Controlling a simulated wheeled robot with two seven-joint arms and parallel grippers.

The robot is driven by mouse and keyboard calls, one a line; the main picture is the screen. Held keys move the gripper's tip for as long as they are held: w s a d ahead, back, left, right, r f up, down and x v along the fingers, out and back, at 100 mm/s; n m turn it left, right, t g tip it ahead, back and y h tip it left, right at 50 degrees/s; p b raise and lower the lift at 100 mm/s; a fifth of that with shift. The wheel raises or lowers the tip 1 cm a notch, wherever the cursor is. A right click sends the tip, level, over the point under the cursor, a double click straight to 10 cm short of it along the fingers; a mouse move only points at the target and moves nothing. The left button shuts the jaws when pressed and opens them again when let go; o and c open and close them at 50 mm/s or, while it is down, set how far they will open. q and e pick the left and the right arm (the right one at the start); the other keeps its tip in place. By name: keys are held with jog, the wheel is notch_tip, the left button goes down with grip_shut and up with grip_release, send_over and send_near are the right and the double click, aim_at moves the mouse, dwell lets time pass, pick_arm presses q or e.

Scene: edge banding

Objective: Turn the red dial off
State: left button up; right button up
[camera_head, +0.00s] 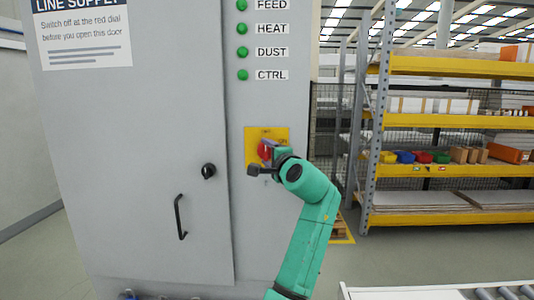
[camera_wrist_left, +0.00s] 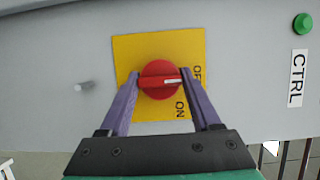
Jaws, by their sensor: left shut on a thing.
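The red dial (camera_wrist_left: 153,76) sits on a yellow plate (camera_wrist_left: 150,45) marked OFF and ON. In the wrist view its white mark points right, at the OFF lettering; ON is lower down. My left gripper (camera_wrist_left: 158,74) has its two purple fingers on either side of the dial and is shut on it. In the head view the red dial (camera_head: 264,150) is partly hidden by my left gripper (camera_head: 267,155), and the yellow plate (camera_head: 252,134) shows around it. My right gripper is not in view.
The dial is on a grey cabinet (camera_head: 130,130) with a black door handle (camera_head: 180,218) and a black knob (camera_head: 208,171). Green lamps FEED, HEAT, DUST and CTRL (camera_head: 243,75) are above. Yellow shelving (camera_head: 450,140) stands right; a roller conveyor (camera_head: 440,292) is at lower right.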

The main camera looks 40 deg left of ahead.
pick_arm(q)
jog(key=shift+f, duration=0.1)
jog(key=o, duration=1.4)
jog(key=shift+c, duration=0.2)
jog(key=b+v, duration=0.5)
jog(key=v, duration=0.9)
jog(key=shift+s+d, duration=0.15)
jog(key=shift+d, duration=0.1)
